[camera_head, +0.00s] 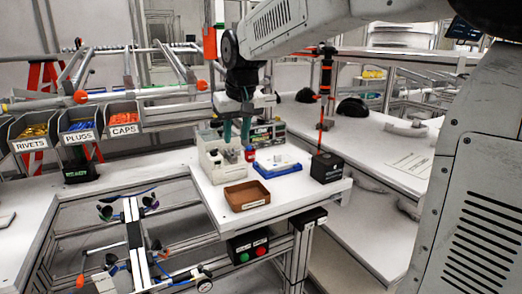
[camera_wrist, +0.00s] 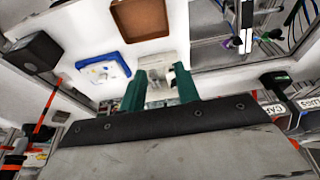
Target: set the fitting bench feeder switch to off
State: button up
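My gripper (camera_head: 236,138) hangs fingers-down over the white bench (camera_head: 290,208), above and just behind a beige machine (camera_head: 213,158). Its two green fingers stand apart with a gap between them; in the wrist view (camera_wrist: 163,88) the gap is empty, with part of the beige machine (camera_wrist: 160,96) showing beyond it. I cannot make out a labelled feeder switch or its position. A dark control box (camera_head: 248,246) with a green and a red button hangs under the bench's front edge. Whether it belongs to the feeder cannot be told.
A brown tray (camera_head: 247,195), a blue-and-white tray (camera_head: 278,165), a red-and-blue bottle (camera_head: 249,153) and a black box (camera_head: 327,168) stand on the bench. Labelled bins (camera_head: 82,130) are at the left. Dark helmet shells (camera_head: 352,108) lie on the back counter.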

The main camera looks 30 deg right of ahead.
jog(key=s, duration=1.1)
jog(key=shift+s+d+f+g, duration=0.4)
jog(key=shift+d, duration=0.05)
